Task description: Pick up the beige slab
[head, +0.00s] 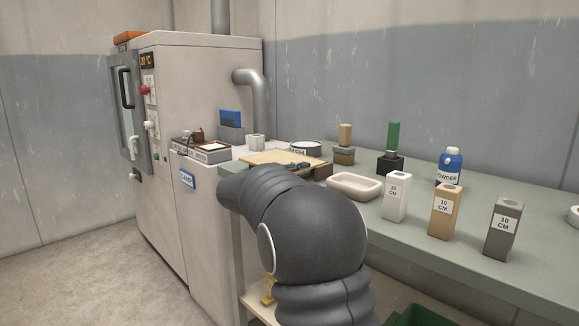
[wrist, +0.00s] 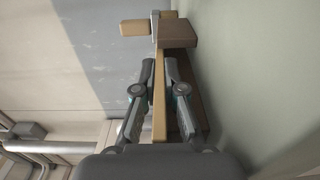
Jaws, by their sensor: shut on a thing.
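The beige slab (head: 262,157) is a flat tan board at the left end of the green-grey bench, partly hidden by my arm in the head view. In the wrist view the slab (wrist: 160,122) shows edge-on as a long narrow strip. My gripper (wrist: 160,77) is shut on it, with one finger on each side of its thickness. The upper finger of my gripper (head: 299,165) shows dark on top of the slab in the head view. A brown block (head: 322,171) lies close below the slab; I cannot tell whether they touch.
A cream dish (head: 355,186) stands just right of the slab. Behind are a round tin (head: 306,148), a brown block with a tan piece (head: 345,157) and a black block with a green piece (head: 390,165). A kiln-like cabinet (head: 205,85) stands left.

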